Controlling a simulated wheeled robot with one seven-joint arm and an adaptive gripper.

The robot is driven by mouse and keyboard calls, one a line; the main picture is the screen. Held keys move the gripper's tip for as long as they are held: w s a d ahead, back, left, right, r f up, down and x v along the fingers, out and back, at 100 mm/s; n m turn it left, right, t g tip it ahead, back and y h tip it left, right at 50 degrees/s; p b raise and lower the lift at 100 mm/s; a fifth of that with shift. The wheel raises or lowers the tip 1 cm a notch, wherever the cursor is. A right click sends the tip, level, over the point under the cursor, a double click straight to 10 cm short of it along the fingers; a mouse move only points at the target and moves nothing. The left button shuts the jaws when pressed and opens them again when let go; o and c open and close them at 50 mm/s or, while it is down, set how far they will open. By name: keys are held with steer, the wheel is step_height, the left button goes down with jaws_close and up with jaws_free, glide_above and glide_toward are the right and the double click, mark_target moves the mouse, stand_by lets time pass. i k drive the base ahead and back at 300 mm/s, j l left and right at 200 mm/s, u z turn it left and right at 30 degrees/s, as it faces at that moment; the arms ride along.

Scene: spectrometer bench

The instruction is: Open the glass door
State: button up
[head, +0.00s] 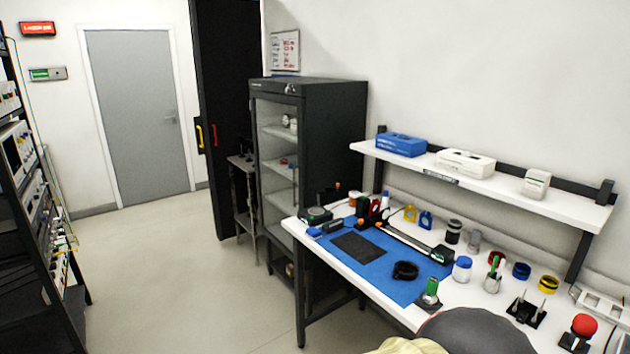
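The glass door (276,165) is the dark-framed front of a tall dark cabinet (335,125) in the middle of the head view. It faces left and looks shut, flush with the cabinet. Shelves with a few small items show through the glass. The lower right of the door is hidden behind the workbench corner. I cannot make out a handle clearly. My gripper is not in view.
A white workbench (290,225) with a blue mat (400,288) and many small tools stands right of the cabinet. A small grey stand (243,200) is left of it. An equipment rack (35,240) stands far left. The floor (170,285) between is clear.

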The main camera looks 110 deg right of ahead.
mark_target(298, 102)
steer(key=z, duration=3.5)
steer(key=i+z, duration=0.15)
steer(key=i, duration=0.4)
steer(key=i+z, duration=0.15)
steer(key=i, duration=0.35)
steer(key=i+j+z, duration=0.1)
steer(key=i, duration=0.4)
steer(key=i+j+z, duration=0.15)
steer(key=i, duration=0.4)
steer(key=i+j+z, duration=0.15)
steer(key=i+j, duration=0.15)
steer(key=i, duration=0.2)
